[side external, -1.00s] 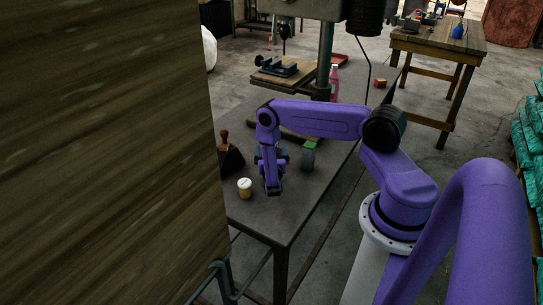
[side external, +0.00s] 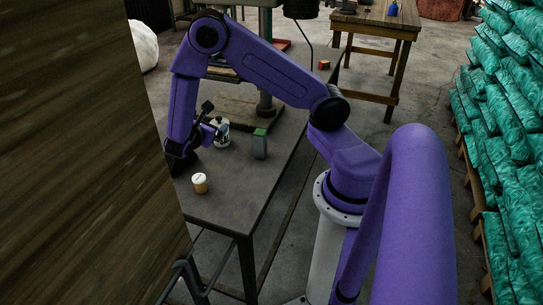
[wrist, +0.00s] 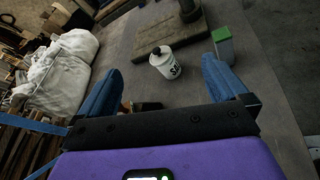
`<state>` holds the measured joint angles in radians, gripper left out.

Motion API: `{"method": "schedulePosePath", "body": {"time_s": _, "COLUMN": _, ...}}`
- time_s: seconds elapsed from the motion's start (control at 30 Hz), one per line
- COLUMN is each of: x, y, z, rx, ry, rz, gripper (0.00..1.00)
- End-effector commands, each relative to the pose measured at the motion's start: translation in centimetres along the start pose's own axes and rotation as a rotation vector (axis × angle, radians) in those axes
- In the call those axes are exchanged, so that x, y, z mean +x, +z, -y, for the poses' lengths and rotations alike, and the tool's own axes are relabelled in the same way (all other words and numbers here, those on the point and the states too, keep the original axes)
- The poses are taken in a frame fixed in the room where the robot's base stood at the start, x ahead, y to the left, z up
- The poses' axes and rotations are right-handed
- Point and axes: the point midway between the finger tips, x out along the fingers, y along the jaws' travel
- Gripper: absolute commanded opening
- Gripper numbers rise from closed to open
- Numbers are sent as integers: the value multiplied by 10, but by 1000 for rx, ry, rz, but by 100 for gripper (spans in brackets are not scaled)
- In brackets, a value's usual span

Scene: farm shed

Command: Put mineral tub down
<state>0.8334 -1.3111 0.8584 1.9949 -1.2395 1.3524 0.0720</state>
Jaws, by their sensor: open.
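The mineral tub is most likely the small white tub with dark lettering and a black knob-like top. It stands on the grey metal table in the wrist view (wrist: 168,68) and behind my gripper in the side view (side external: 222,139). My gripper (side external: 211,131) is open and low over the table. In the wrist view its two blue fingers spread to either side of the tub's line. The tub shows just past the fingertips, with a gap on each side and nothing gripped. In the side view, my gripper partly hides the tub.
A grey container with a green top (side external: 259,146) stands right of the tub. A tan jar with a white lid (side external: 200,184) stands toward the table's near edge. A dark object (wrist: 146,106) lies below the fingers. The drill-press base (wrist: 158,35) lies beyond.

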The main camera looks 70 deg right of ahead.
Motion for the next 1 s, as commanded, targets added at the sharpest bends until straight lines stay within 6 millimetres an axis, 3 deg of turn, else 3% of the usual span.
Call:
{"method": "schedulePosePath", "body": {"time_s": 0.03, "x": -18, "y": 9, "z": 4, "rx": 40, "ry": -24, "rz": -51, "gripper": 100}}
{"method": "schedulePosePath", "body": {"time_s": 0.27, "x": -89, "y": 35, "z": 47, "rx": 175, "ry": -170, "rz": -300, "gripper": 100}}
{"method": "schedulePosePath", "body": {"time_s": 0.6, "x": -186, "y": 64, "z": 131, "rx": 291, "ry": -401, "rz": -752, "gripper": 100}}
{"method": "schedulePosePath", "body": {"time_s": 0.8, "x": -229, "y": 82, "z": 177, "rx": 306, "ry": -542, "rz": -996, "gripper": 100}}
{"method": "schedulePosePath", "body": {"time_s": 1.0, "x": -249, "y": 92, "z": 200, "rx": 300, "ry": -625, "rz": -1117, "gripper": 100}}
